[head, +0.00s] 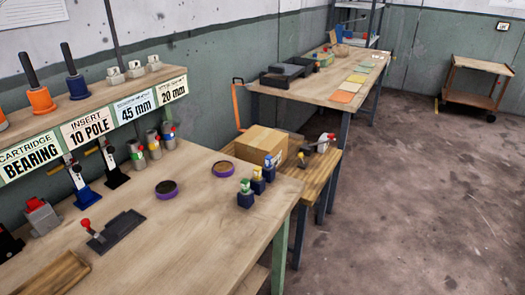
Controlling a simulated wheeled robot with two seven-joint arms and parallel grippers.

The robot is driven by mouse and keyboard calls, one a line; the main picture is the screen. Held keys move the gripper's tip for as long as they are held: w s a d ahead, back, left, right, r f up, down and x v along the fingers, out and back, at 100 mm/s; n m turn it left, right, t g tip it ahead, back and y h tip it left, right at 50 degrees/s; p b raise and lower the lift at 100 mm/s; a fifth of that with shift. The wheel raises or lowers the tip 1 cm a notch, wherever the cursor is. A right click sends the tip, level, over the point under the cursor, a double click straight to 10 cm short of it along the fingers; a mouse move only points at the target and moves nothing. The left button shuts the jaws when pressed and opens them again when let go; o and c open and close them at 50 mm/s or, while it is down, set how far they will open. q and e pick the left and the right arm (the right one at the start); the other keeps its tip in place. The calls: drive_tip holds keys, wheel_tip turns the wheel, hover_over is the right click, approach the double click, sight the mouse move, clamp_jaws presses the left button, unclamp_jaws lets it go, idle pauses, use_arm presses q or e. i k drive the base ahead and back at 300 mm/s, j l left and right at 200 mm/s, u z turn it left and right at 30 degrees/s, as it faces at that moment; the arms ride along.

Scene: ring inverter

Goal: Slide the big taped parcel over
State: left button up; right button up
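The big taped parcel (258,143) is a brown cardboard box with a strip of tape over its top. It stands upright on a low wooden bench (316,172), between the near workbench and the far table. A small printed label shows on its right side. Part of its lower front is hidden behind the near workbench's edge. Neither of my grippers is in view, and nothing touches the parcel from my side.
The near workbench (200,230) holds tools, purple-rimmed discs and small blue blocks (257,182). Small tools (322,142) lie right of the parcel. The far table (335,85) stands behind. An orange handle (237,105) rises behind the parcel.

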sight(253, 147)
drive_tip(key=i+l+u, duration=0.1)
drive_tip(key=u, duration=0.55)
drive_tip(key=i+l+u, duration=0.25)
drive_tip(key=l, duration=0.15)
drive_tip(key=l+u, duration=0.55)
drive_tip(key=l, duration=0.3)
drive_tip(key=i+l+u, duration=0.1)
drive_tip(key=l, duration=1.15)
drive_tip(key=i+l+u, duration=0.1)
drive_tip(key=l, duration=1.1)
